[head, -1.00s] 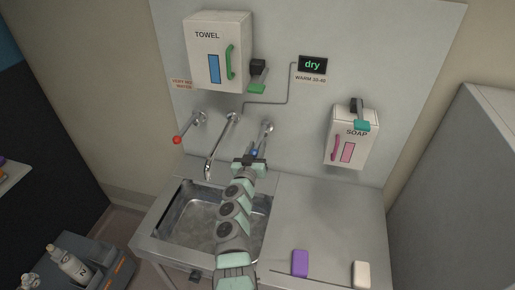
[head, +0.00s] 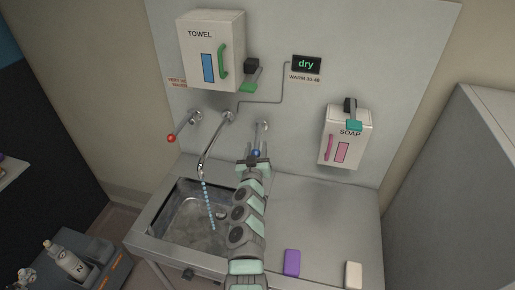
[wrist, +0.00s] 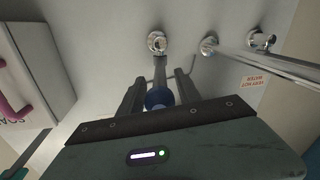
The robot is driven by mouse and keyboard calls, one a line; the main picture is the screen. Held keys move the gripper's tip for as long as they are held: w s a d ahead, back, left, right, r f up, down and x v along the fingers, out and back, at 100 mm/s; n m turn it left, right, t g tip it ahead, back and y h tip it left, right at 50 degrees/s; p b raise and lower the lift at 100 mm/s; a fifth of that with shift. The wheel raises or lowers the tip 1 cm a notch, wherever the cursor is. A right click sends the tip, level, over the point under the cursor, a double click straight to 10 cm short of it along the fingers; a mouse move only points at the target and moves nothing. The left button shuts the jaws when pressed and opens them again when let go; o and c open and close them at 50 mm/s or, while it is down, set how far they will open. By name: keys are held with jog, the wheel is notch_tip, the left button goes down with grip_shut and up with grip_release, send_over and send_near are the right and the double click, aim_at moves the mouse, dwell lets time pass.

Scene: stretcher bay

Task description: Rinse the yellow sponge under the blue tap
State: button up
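The blue tap's ball-ended lever (head: 256,153) is on the right of the wall taps. My gripper (head: 257,150) is at this blue ball, with one finger on each side. In the wrist view the fingers (wrist: 160,82) stand apart, with the blue ball (wrist: 158,98) between them. A dashed blue stream of water (head: 208,205) runs from the middle spout (head: 203,160) into the sink (head: 180,228). I see no clearly yellow sponge. A purple block (head: 292,262) and a cream block (head: 353,275) lie on the counter's front.
A red-ball tap (head: 171,138) is at the left, by a very hot water label. Towel (head: 212,50) and soap (head: 345,140) dispensers hang on the wall. A display (head: 306,64) reads "dry". The counter (head: 325,215) right of the sink is mostly clear. A cart with bottles (head: 72,262) stands lower left.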

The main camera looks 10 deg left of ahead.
jog(key=shift+s+r+p, duration=0.15)
jog(key=shift+s+p, duration=0.4)
jog(key=shift+p, duration=0.25)
jog(key=s+p, duration=0.5)
jog(key=s, duration=0.4)
jog(key=shift+s+d+p, duration=0.3)
jog(key=shift+s+p, duration=0.05)
jog(key=shift+p, duration=0.05)
